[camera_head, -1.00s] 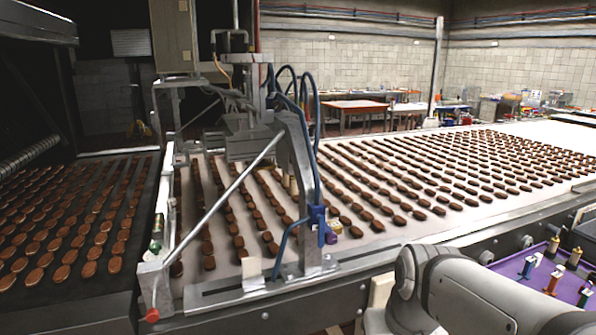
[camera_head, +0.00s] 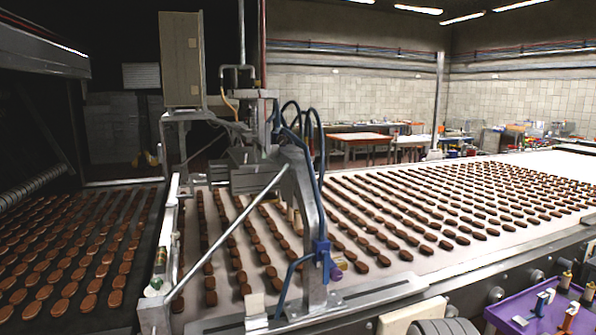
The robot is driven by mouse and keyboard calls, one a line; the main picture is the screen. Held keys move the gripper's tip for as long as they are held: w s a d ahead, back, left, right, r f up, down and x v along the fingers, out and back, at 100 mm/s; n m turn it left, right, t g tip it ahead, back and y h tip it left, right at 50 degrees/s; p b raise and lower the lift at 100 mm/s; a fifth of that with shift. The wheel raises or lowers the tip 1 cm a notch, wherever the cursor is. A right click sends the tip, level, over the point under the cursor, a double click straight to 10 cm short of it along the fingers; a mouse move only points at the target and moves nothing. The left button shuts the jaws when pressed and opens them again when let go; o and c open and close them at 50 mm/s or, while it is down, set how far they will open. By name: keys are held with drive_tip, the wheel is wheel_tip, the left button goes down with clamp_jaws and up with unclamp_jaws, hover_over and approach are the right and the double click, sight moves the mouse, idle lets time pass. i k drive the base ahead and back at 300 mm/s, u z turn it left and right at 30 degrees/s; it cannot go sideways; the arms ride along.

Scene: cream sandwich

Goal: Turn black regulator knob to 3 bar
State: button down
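A blue fitting (camera_head: 321,250) sits on the front upright of the metal depositing machine (camera_head: 304,205), above the conveyor. A small dark purplish knob (camera_head: 336,273) sticks out at its lower right. I cannot tell whether this is the black regulator knob; no gauge or pressure reading can be made out. Blue hoses (camera_head: 318,150) run up from the fitting. A grey rounded part of my arm (camera_head: 446,327) shows at the bottom edge, below and right of the knob. My gripper is not in view.
Rows of brown biscuits lie on the pale conveyor (camera_head: 395,262) and on a dark belt at left. A purple tray (camera_head: 497,308) with small fittings stands at lower right. A diagonal metal bar (camera_head: 228,232) crosses the machine's front left.

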sight(282, 140)
drive_tip(key=u, duration=0.05)
drive_tip(key=k, duration=0.6)
drive_tip(key=z, duration=0.25)
drive_tip(key=i, duration=1.5)
drive_tip(key=u, duration=0.55)
